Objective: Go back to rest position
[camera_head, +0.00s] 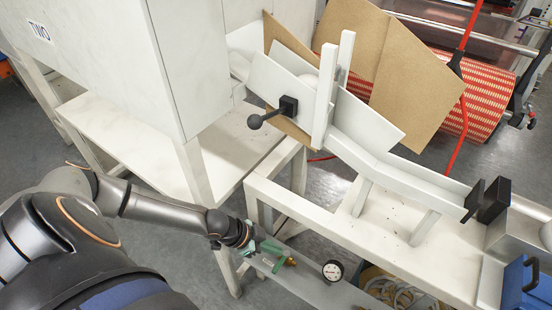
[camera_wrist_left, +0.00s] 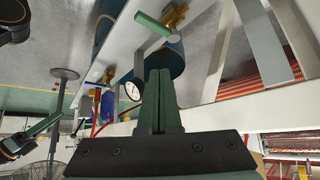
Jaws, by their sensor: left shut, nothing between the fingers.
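My left arm reaches in from the left in the head view. Its gripper (camera_head: 250,245) is beside the edge of the white frame, close to a green-handled brass valve (camera_head: 290,261). In the left wrist view its dark green fingers (camera_wrist_left: 160,92) are together with nothing between them. The green handle (camera_wrist_left: 152,24) shows beyond the fingertips, apart from them as far as I can see. In the left wrist view another arm of mine with green fingers (camera_wrist_left: 52,122) shows at the left edge, small; its opening cannot be made out. My right gripper is not in the head view.
A round pressure gauge (camera_head: 333,271) sits on the rail right of my left gripper. A white machine cabinet (camera_head: 185,60) and white table (camera_head: 150,135) stand behind the arm. A white frame bench (camera_head: 320,225) with a sloped chute is at the right.

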